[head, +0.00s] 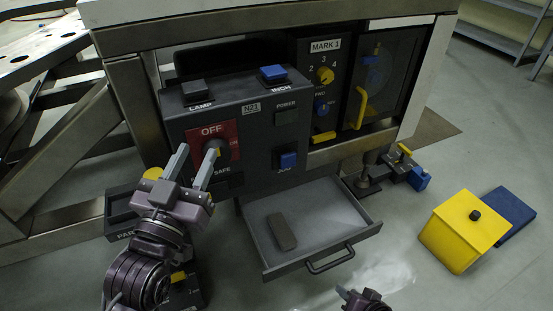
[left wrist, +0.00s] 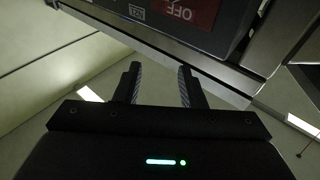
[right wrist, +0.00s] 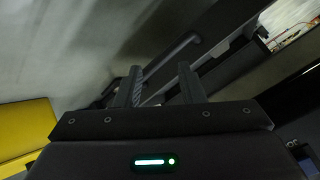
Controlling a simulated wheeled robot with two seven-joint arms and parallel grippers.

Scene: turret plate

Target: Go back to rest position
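My left gripper (head: 195,168) is open in front of the control box (head: 250,110), close to the red OFF panel with its rotary switch (head: 212,150). Its two fingers point up and show nothing between them; they also show apart and empty in the left wrist view (left wrist: 158,85). My right gripper is mostly out of the head view; part of my right arm (head: 363,300) shows at the bottom edge. In the right wrist view its fingers (right wrist: 158,88) are apart with nothing between them.
An open drawer (head: 345,235) holding a dark block (head: 281,231) sticks out below the control box. A yellow box (head: 462,230) and a blue block (head: 509,214) are on the floor at right. A MARK 1 panel (head: 324,80) is at the back. The floor at lower right is clear.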

